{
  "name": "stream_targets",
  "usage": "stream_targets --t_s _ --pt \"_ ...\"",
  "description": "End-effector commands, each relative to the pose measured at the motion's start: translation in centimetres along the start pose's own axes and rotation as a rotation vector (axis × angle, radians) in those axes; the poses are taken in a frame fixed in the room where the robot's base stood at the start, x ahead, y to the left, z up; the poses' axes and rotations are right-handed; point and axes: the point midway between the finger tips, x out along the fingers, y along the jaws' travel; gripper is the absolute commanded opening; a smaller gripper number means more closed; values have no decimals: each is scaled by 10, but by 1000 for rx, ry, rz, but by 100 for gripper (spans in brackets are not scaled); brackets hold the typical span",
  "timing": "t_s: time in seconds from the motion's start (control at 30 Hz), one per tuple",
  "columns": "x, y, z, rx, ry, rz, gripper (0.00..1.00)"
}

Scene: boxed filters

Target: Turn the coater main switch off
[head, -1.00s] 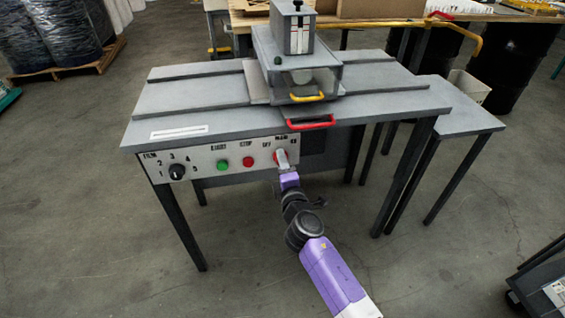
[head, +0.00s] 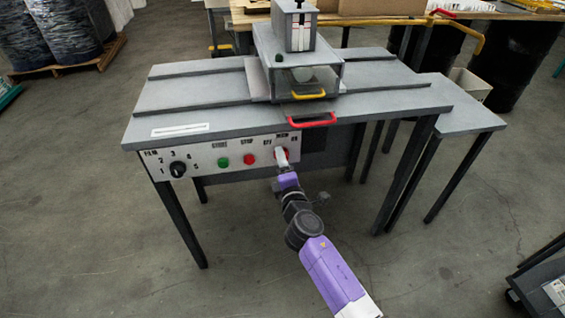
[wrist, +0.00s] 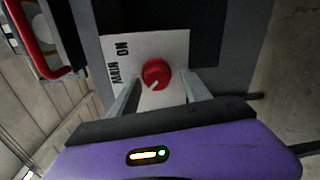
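The coater main switch is a red round knob (wrist: 156,73) with a white mark on the white panel of the coater. In the wrist view the mark points down and slightly left, and the words MAIN and ON show beside the knob. My gripper (wrist: 160,92) is open, with one finger on each side of the knob and visible gaps. I cannot tell how deep the fingertips reach around it. In the head view my gripper (head: 282,160) covers most of the knob, at the right end of the control panel (head: 208,169), where OFF, MAIN and ON are printed.
A green start button (head: 223,162), a red stop button (head: 249,159) and a black film dial (head: 178,169) sit left of the switch. A red handle (head: 312,121) sticks out from the table edge above it. Floor in front is clear.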

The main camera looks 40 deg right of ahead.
Motion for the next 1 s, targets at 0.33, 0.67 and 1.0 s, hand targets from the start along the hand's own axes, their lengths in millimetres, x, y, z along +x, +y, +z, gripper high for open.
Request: stream_targets --t_s 0.33,0.67,1.0 --pt "-21 1 1 0 -1 2 56" --pt "-70 -1 0 0 0 0 56" --pt "-78 0 0 0 0 1 56"
